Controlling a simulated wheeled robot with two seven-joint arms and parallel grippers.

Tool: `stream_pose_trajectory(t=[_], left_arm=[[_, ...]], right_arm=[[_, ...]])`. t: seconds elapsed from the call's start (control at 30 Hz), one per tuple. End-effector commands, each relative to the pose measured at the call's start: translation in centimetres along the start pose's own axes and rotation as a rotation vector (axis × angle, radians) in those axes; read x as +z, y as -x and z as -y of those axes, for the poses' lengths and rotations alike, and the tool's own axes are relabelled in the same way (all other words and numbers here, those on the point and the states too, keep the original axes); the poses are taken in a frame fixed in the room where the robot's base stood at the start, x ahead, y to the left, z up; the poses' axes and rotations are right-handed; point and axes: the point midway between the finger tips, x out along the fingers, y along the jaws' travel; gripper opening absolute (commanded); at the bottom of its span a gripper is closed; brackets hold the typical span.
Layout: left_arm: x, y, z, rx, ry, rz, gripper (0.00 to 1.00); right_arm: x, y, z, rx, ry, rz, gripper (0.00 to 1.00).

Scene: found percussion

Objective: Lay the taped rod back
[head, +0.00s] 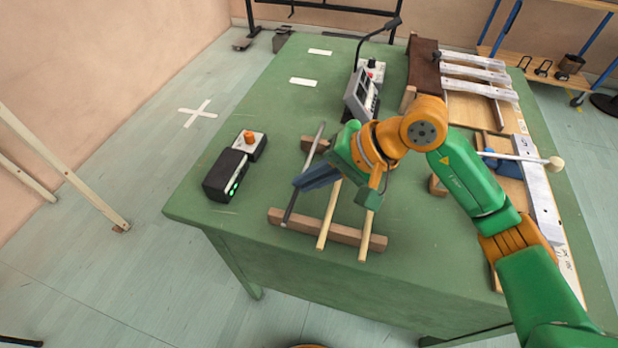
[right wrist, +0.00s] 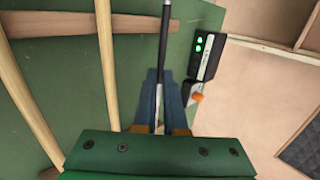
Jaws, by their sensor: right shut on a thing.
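The taped rod (head: 291,206) is thin and grey with a dark lower end. It slants over the left ends of the front wooden rest bar (head: 345,233) and the back rest bar (head: 307,143). I cannot tell if it touches them. My right gripper (head: 303,180) is shut on the rod's middle with its blue fingers, which hide part of it. In the right wrist view the rod (right wrist: 164,40) runs between the blue fingers (right wrist: 163,78). Two pale wooden sticks (head: 326,222) (head: 367,230) lie across the front bar, right of the rod. My left gripper is out of view.
A black box with green lights (head: 222,182) and a small box with an orange knob (head: 249,143) stand left of the rod. A control unit (head: 357,95) stands behind. Metal bars (head: 475,75) and a mallet (head: 525,158) lie right. The green table's front-left corner is clear.

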Motion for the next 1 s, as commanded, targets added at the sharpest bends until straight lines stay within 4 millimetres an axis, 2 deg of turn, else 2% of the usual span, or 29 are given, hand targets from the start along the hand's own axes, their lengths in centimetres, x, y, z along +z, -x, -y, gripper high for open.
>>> stream_pose_trajectory(t=[0.23,0.5,0.6,0.67,0.93,1.0], left_arm=[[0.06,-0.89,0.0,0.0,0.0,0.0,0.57],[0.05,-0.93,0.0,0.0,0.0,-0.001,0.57],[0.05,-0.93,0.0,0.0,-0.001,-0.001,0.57],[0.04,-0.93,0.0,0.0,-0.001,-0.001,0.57],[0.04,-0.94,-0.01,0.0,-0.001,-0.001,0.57],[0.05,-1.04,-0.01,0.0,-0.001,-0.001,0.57]], right_arm=[[-0.03,-0.38,-0.35,0.0,0.0,-0.001,0.0],[-0.01,-0.34,-0.32,0.0,0.0,0.0,0.0],[-0.01,-0.34,-0.32,0.001,0.0,0.0,0.3],[-0.01,-0.35,-0.32,0.001,0.0,0.0,0.44],[-0.02,-0.29,-0.34,0.001,0.0,0.0,0.44],[-0.11,0.35,-0.35,0.0,0.0,-0.003,0.44]])
